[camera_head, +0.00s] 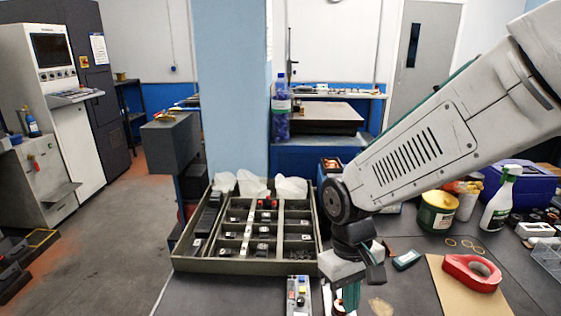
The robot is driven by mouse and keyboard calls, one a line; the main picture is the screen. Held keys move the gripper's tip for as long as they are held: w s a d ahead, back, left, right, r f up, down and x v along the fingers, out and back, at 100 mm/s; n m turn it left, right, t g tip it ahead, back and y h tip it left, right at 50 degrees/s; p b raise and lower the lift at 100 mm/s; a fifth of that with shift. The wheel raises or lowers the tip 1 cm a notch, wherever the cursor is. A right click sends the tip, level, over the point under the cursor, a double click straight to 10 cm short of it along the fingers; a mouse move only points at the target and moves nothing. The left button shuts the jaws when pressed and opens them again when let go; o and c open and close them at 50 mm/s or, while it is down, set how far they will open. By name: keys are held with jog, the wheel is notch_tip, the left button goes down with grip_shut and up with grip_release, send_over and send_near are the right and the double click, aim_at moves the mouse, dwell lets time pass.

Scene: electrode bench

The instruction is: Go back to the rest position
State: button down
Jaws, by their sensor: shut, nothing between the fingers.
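My arm reaches in from the upper right and bends down at a dark round joint. My gripper (348,294) hangs below it, pointing down over the bench (232,296) near the bottom edge of the view. Its fingers are small here and partly mixed with items behind; they look shut, and I see nothing held. A divided tray (187,263) with several dark electrode-like pieces stands just left of the gripper. A small panel with coloured buttons (298,296) lies close beside the gripper on its left.
A red tape roll (471,271) lies on a brown board (437,273) to the right. A green-and-yellow tin (437,211), a spray bottle (499,202) and a blue box (518,184) stand behind it. White bags (254,185) rest at the tray's back. Floor is open at left.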

jog(key=s+d+r+m+t, duration=0.3)
jog(key=s+d+r+m, duration=0.1)
jog(key=s+d+r, duration=0.8)
jog(key=shift+d+r+m+y, duration=0.3)
jog(key=shift+d+r+y, duration=0.1)
jog(key=shift+d+r, duration=0.35)
